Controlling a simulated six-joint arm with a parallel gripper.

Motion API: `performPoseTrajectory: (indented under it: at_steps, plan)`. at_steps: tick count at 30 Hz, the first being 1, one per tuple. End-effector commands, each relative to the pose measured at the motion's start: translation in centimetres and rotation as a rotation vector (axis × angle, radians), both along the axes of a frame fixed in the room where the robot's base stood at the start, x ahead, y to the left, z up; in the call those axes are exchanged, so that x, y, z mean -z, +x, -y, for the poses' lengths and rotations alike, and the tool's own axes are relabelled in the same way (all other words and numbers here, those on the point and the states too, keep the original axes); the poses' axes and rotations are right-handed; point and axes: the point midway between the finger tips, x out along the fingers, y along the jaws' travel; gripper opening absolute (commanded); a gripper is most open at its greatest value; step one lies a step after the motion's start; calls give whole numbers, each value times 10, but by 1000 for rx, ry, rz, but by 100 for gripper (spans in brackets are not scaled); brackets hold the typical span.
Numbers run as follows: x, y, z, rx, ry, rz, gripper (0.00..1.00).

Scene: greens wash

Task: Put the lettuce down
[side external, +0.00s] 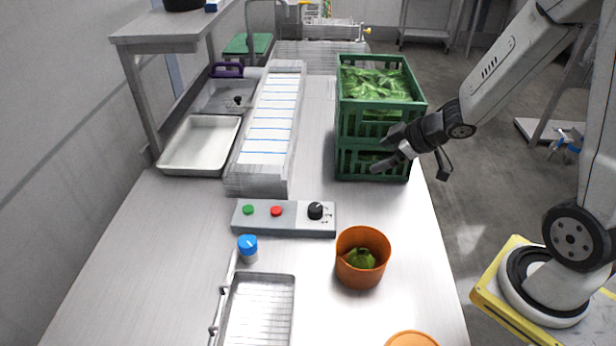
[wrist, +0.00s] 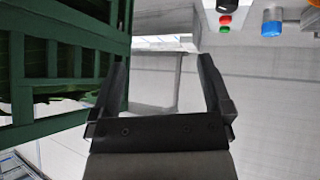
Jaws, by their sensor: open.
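Green leafy lettuce (side external: 378,84) fills the top of a dark green crate (side external: 375,125) that is stacked on another green crate (side external: 345,165). More green shows through the lower crate's slats. My gripper (side external: 374,154) is beside the stack's near right side in the side view. In the wrist view my gripper (wrist: 165,85) has its two fingers spread apart with nothing between them, and the green crate wall (wrist: 50,70) stands to their left. A small piece of green leaf (side external: 361,258) lies in the orange pot (side external: 363,280); I cannot tell if it is lettuce.
A control box (side external: 290,229) with buttons and a knob sits mid-table. A white conveyor (side external: 268,125) runs left of the crates, with a white tray (side external: 200,148) beyond it. A wire-lined metal tray (side external: 260,315) and a blue-capped bottle (side external: 248,248) are at the front. Bare table lies right of the pot.

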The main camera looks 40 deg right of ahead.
Motion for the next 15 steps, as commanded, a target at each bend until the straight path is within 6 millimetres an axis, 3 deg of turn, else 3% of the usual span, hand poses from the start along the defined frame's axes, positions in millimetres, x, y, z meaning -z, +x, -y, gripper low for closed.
performPoseTrajectory:
  at_steps: [8, 15]
  plan:
    - [-2, -7, 2, 220, -77, -105, 100]
    - [1, -32, -12, 374, -74, -263, 100]
